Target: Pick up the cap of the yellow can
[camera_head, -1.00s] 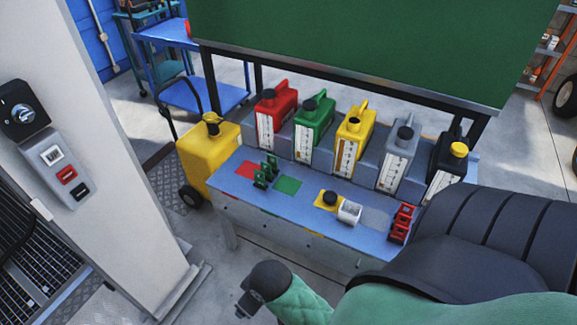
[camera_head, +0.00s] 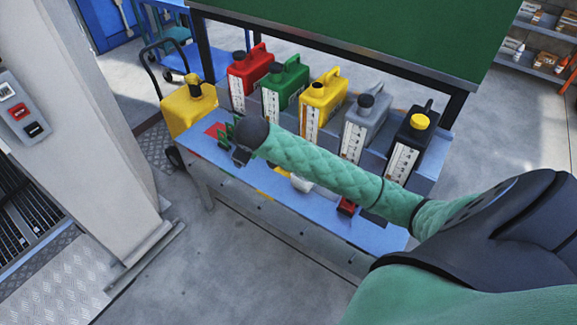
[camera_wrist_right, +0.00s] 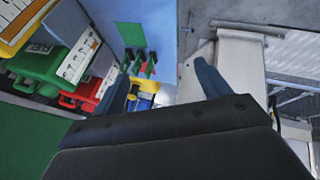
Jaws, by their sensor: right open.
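The yellow can (camera_head: 324,105) stands in the middle of a row of cans in the head view. Its top (camera_head: 318,89) looks dark; I cannot tell a cap from an open mouth. A small patch of the yellow square (camera_head: 282,172) shows at the edge of my arm; the dark round piece seen on it earlier is now hidden. My right gripper (camera_head: 241,157) hangs over the left part of the bench, left of the yellow can and apart from it. In the right wrist view, the gripper (camera_wrist_right: 162,88) is open, with nothing held between its fingers. My left gripper is not in view.
Red (camera_head: 248,70), green (camera_head: 285,85), grey (camera_head: 365,118) and black (camera_head: 411,140) cans share the row. Green clips (camera_head: 226,133) stand close to my right gripper. A big yellow container (camera_head: 188,108) stands at left, beside a white pillar (camera_head: 85,120).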

